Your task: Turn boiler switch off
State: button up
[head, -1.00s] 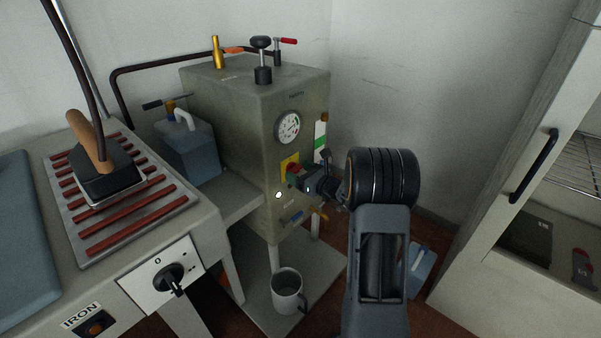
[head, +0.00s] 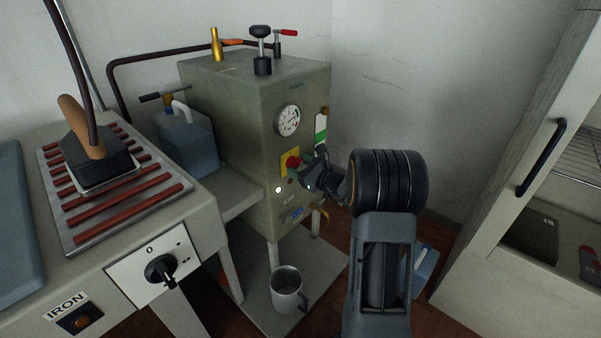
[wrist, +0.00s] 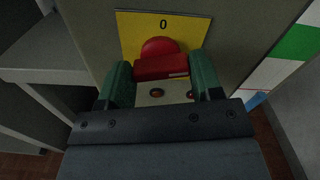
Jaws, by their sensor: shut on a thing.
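The boiler (head: 235,115) is a grey-green metal box in the middle of the head view. On its front is a yellow plate (head: 286,171) with a red switch (head: 293,161). In the wrist view the yellow plate (wrist: 190,28) carries a "0" above the red switch (wrist: 160,67), which has a round boss and a bar below it. My gripper (head: 301,170) reaches the switch from the right. Its green fingers, seen in the wrist view (wrist: 160,80), stand on both sides of the red bar and are shut on it. Part of the plate is hidden behind the gripper.
A pressure gauge (head: 288,120) sits above the switch. A blue jug (head: 186,145) stands left of the boiler and a metal mug (head: 287,290) below it. An iron (head: 95,160) rests on the left table. A cabinet (head: 510,215) stands at the right.

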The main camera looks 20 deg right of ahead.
jog(key=n+b, duration=0.6)
jog(key=shift+f+n+b, duration=0.2)
jog(key=shift+n+b, duration=0.1)
jog(key=shift+b, duration=0.05)
jog(key=n, duration=0.3)
jog(key=shift+r, duration=0.1)
jog(key=n, duration=0.5)
jog(key=shift+n, duration=0.3)
jog(key=o, duration=0.9)
jog(key=shift+a, duration=0.1)
jog(key=p+v, duration=0.3)
jog(key=v, duration=1.1)
jog(key=shift+w+a+r, duration=0.1)
